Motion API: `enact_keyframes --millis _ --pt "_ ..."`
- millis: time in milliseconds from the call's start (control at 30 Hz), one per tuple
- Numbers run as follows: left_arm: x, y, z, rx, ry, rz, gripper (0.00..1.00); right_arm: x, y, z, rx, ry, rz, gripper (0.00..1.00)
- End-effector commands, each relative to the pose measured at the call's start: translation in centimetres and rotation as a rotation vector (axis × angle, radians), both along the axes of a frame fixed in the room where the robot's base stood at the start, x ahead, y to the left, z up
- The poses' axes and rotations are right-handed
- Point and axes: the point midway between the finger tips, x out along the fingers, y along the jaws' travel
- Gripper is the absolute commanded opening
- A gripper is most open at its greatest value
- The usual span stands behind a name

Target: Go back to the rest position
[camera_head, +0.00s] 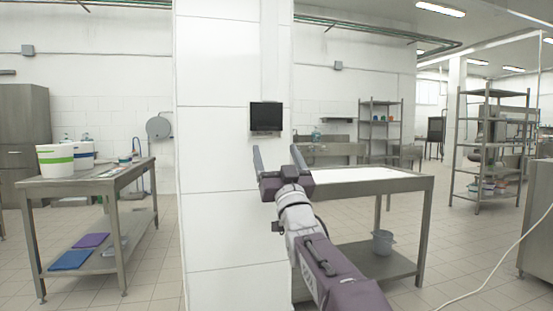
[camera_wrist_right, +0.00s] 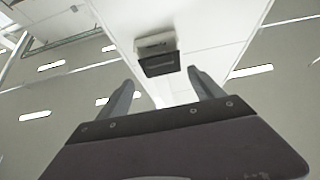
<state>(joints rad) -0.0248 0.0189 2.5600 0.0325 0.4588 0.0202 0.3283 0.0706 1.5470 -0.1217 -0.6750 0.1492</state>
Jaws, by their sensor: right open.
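My right gripper (camera_head: 276,158) is raised in front of the white pillar, in the middle of the head view. Its two fingers are spread apart with nothing between them. In the right wrist view the open fingers (camera_wrist_right: 164,88) point up toward a small dark box (camera_wrist_right: 160,62) on the white pillar. The same black box (camera_head: 266,117) is fixed on the pillar in the head view, just above the fingertips. A gap appears to lie between fingers and box. My left gripper is not in view.
A steel table (camera_head: 418,184) with a white top stands behind my right arm, with a grey bucket (camera_head: 382,242) on its lower shelf. A steel table (camera_head: 95,185) at left holds white buckets (camera_head: 55,161). The white pillar (camera_head: 225,200) stands close ahead. Tiled floor is clear between.

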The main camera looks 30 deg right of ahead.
Motion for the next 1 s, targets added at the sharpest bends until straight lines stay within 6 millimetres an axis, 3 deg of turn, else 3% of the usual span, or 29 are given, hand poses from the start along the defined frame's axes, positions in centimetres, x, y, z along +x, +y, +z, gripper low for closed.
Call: enact_keyframes --millis 500,567,633,667,733,833,933,1000 --pt "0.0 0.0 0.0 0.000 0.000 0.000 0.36 -0.2 0.1 -0.2 0.001 0.001 0.001 0.76" --pt "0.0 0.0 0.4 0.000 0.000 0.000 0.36 0.0 0.7 0.2 0.001 0.000 0.014 0.76" --pt "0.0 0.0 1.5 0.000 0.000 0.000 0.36 0.6 3.3 1.2 0.002 0.005 0.068 0.76" --pt "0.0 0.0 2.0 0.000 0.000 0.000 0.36 1.4 4.8 0.1 0.013 0.039 0.100 0.76" --pt "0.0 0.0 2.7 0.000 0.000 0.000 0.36 3.3 7.2 -5.0 0.059 0.178 0.151 0.76" --pt "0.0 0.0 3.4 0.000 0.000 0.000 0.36 4.8 9.8 -14.2 0.120 0.441 0.191 0.76" --pt "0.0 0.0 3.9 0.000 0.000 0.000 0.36 4.0 11.9 -23.5 0.165 0.712 0.209 0.76" --pt "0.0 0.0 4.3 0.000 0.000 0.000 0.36 2.1 13.2 -29.9 0.188 0.903 0.213 0.76"
